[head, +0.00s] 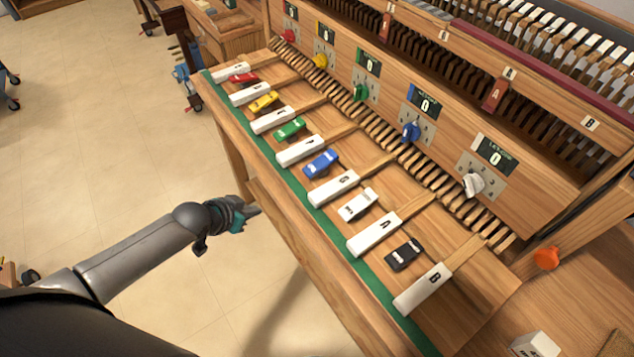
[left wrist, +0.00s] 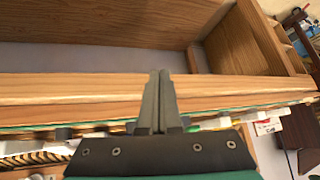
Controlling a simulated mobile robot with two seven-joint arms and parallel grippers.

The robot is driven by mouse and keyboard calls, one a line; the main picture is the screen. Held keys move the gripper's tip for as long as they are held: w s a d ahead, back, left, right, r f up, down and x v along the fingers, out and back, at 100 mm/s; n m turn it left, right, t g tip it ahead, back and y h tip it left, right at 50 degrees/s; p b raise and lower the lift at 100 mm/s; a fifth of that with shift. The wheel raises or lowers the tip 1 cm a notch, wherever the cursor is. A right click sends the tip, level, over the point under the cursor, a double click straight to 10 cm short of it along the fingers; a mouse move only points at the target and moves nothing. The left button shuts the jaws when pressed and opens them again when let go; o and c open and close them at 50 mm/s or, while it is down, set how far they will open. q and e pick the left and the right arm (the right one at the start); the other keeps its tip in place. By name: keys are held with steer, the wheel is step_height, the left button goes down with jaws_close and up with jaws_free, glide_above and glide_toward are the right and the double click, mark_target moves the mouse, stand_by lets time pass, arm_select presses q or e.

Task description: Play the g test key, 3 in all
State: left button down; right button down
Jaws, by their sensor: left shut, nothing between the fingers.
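The G test key (head: 333,189) is a long wooden key with a white lettered front, in the row on the wooden bench in the head view. A green strip runs along the fronts of the keys. My left gripper (head: 256,211) is in front of the bench, to the left of the G key and apart from it. In the left wrist view its two fingers (left wrist: 158,72) are together with nothing between them, in front of the bench's wooden edge. My right gripper is not in view.
The A key (head: 374,234) and the F key (head: 301,150) flank G. A panel behind has dials and displays (head: 425,104) reading 0. Open floor (head: 120,170) lies left.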

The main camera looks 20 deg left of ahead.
arm_select(q)
steer(key=d+r+m+h+p, duration=0.1)
steer(key=d+r, duration=0.2)
steer(key=r, duration=0.3)
steer(key=d+r+m+h, duration=0.1)
steer(key=d+r, duration=0.3)
steer(key=r, duration=0.3)
steer(key=s+d+r+m+h+p, duration=0.1)
steer(key=d+r+m+h, duration=0.1)
steer(key=r, duration=0.5)
steer(key=shift+d+r+g+p, duration=0.15)
steer(key=shift+d+g+p, duration=0.2)
steer(key=shift+d, duration=0.35)
steer(key=b, duration=0.2)
glide_above(328, 191)
steer(key=s+a, duration=0.2)
step_height(328, 191, down, 7)
steer(key=shift+d+f, duration=0.1)
steer(key=shift+f, duration=0.05)
step_height(328, 191, down, 3)
steer(key=shift+s+r+b, duration=0.15)
steer(key=shift+r+b, duration=0.05)
steer(key=shift+b, duration=0.1)
steer(key=shift+f, duration=0.6)
